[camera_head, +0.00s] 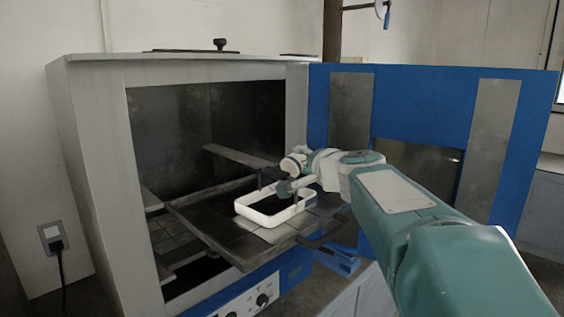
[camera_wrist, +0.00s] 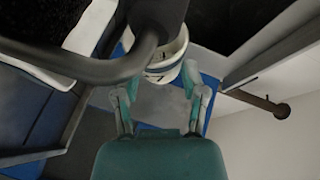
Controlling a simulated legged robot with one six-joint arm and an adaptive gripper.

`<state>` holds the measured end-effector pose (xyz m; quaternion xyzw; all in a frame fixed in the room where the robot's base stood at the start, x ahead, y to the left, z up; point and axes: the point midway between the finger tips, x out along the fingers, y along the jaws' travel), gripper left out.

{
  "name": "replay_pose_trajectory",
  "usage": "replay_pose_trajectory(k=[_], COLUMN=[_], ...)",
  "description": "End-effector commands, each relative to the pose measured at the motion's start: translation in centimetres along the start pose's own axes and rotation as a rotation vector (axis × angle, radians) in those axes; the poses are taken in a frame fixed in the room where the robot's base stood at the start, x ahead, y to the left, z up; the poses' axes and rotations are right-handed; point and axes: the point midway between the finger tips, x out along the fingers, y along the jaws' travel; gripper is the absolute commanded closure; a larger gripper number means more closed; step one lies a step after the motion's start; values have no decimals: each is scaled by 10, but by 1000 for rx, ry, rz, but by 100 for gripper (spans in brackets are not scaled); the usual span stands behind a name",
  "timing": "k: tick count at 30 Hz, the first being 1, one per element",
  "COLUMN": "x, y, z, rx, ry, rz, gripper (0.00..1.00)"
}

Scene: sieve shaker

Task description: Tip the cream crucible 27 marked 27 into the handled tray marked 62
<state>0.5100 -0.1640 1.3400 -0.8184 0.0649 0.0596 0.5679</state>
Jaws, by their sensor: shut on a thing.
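In the wrist view my gripper (camera_wrist: 158,92) has its two fingers on either side of a cream-white crucible (camera_wrist: 165,72) and is shut on it. A dark band and small dark marks show on the crucible; no number is readable. A dark curved bar (camera_wrist: 70,66) crosses in front and hides part of it. The white tray (camera_head: 249,212), dark inside, sits on the pulled-out shelf in the head view; its rim also shows in the wrist view (camera_wrist: 35,68). My gripper is close to the tray, at its upper right. No 62 is readable.
The blue oven door (camera_head: 425,100) stands open behind my arm. The shelf's left part is bare.

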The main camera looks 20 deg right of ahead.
Motion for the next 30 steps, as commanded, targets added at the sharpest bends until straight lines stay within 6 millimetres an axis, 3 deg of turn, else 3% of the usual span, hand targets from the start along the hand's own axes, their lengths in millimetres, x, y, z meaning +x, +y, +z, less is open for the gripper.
replay_pose_trajectory(k=[15, 30], x=[5, 6], y=[2, 3], z=[-10, -13], rx=[266, 383], ry=[-94, -133], rz=[117, 170], gripper=[94, 94])
